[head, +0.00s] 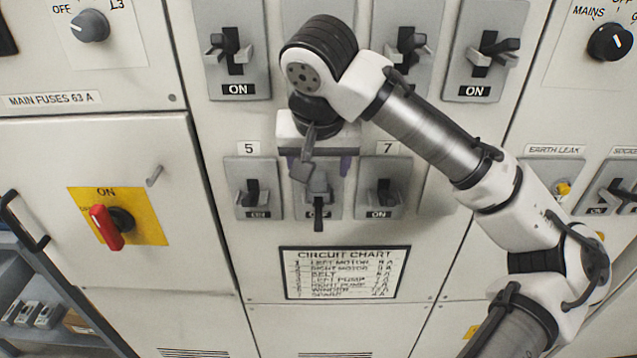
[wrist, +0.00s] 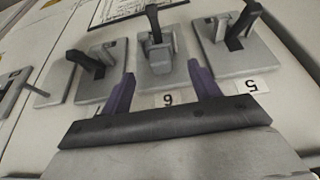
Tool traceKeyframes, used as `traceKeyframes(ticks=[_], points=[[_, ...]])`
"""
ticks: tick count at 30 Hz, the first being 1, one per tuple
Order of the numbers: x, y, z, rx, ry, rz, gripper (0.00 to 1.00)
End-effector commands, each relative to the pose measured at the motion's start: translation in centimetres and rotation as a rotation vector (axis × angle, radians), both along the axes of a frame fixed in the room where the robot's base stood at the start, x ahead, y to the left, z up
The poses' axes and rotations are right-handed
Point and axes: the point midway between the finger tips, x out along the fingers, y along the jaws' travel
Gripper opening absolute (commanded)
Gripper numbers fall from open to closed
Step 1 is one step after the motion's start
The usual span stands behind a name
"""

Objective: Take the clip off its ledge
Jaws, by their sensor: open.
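My gripper (head: 318,160) is open and empty in front of switch 6, with its purple fingers pointing at the panel. The wrist view shows the fingers (wrist: 163,86) apart, with switch 6 (wrist: 158,73) beyond and between them. This switch's black lever (head: 318,213) points down, unlike its neighbours. A small grey block (head: 318,184) sits at the lever's base and also shows in the wrist view (wrist: 157,50). It may be the clip, but I cannot tell for sure. The fingers do not appear to touch it. My arm hides part of the panel above.
Switch 5 (head: 253,197) and switch 7 (head: 383,197) stand close on either side, with levers sticking out. A circuit chart (head: 345,273) is below. A red rotary handle (head: 107,227) is at left. A shelf with grey parts (head: 45,315) is at lower left.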

Motion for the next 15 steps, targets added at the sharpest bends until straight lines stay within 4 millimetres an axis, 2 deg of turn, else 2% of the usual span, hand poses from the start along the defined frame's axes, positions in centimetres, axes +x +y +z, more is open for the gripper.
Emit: traceKeyframes(ticks=[9, 15], points=[[1.8, 0.0, -3.6, 0.001, 0.001, 0.000, 0.62], [2.0, 0.1, -4.4, 0.002, -0.001, 0.001, 0.62]])
